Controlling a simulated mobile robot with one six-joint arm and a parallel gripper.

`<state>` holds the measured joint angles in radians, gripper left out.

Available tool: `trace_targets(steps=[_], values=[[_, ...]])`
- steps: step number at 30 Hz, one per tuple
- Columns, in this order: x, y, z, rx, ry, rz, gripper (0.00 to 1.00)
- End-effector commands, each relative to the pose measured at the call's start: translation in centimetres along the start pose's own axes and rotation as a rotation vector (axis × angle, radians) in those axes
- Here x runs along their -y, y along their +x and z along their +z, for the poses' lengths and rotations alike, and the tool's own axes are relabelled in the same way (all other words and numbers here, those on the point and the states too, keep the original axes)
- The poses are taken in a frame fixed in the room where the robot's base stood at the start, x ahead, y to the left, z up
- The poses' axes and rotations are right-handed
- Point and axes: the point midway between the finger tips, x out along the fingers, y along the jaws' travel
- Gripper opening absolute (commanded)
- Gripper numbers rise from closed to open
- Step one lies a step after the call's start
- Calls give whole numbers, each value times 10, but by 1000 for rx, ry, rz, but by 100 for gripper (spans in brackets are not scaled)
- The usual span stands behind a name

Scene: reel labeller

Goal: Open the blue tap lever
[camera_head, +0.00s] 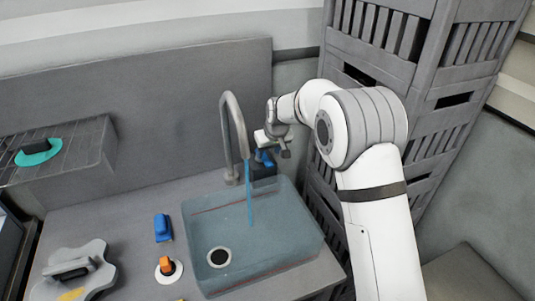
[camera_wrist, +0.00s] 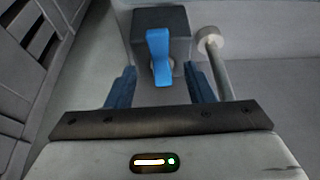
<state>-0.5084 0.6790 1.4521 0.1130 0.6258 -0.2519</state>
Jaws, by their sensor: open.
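The blue tap lever (camera_wrist: 160,57) is on the front of a dark block (camera_wrist: 176,20) in the wrist view. My gripper (camera_wrist: 161,88) is open. Its two blue fingers are on either side of the lever's lower end, with a gap on each side, and I see no contact. In the head view my gripper (camera_head: 272,140) is just right of the grey tap spout (camera_head: 236,112), at the dark block. Blue parts show there, but I cannot tell lever from fingers. A thin blue stream (camera_head: 250,207) hangs below the spout.
The sink basin (camera_head: 300,245) lies below the spout. A grey tube with a round end (camera_wrist: 213,55) stands close to the right finger. Stacked grey crates (camera_head: 425,75) rise behind my arm. A blue object (camera_head: 163,228) and an orange-topped one (camera_head: 167,267) are left of the sink.

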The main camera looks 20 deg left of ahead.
Motion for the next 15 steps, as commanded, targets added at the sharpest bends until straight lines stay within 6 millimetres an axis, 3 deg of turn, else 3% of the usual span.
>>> trace_targets(steps=[7,15], values=[[-1,32,0,2,1,0,48],[-1,40,0,-1,1,1,48]])
